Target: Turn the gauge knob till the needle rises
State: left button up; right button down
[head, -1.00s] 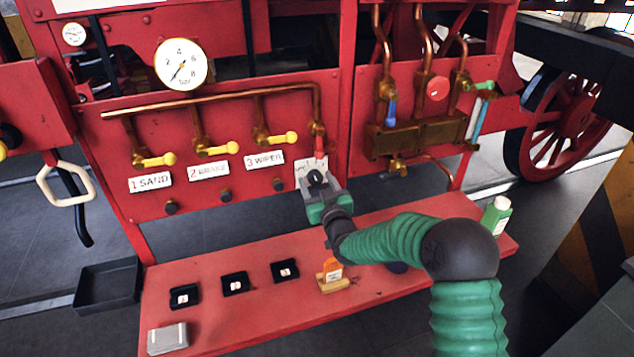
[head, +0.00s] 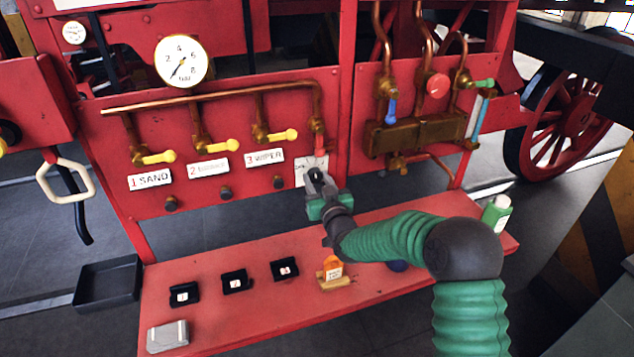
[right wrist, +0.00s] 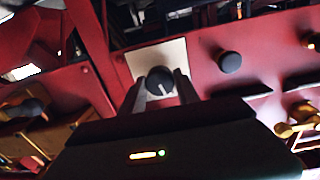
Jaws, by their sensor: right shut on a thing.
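The large white gauge (head: 180,61) is on the red panel at upper left of the head view. Its needle points down and left, near the low end of the scale. A dark round knob (right wrist: 158,78) with a pale line sits on a white plate (right wrist: 150,57) in the right wrist view. The plate also shows in the head view (head: 302,174), right of the WIPER label. My right gripper (head: 316,177) is shut on the knob, one finger on each side of it. It hides most of the knob in the head view. My left gripper is not in view.
Yellow-handled valves (head: 277,136) line the copper pipe on the panel. My right arm crosses above the bench.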

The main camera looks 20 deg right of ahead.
jog(key=m+b, duration=0.1)
jog(key=m, duration=0.2)
jog(key=shift+f+m+b, duration=0.15)
jog(key=shift+m+b, duration=0.15)
jog(key=shift+b, duration=0.05)
jog(key=shift+m+b, duration=0.45)
jog(key=shift+m, duration=0.95)
jog(key=c, duration=0.9)
grip_release()
jog(key=s+b, duration=0.1)
jog(key=s, duration=1.5)
jog(key=shift+s+d+r, duration=0.15)
jog(key=shift+s+r, duration=0.1)
jog(key=shift+s, duration=0.1)
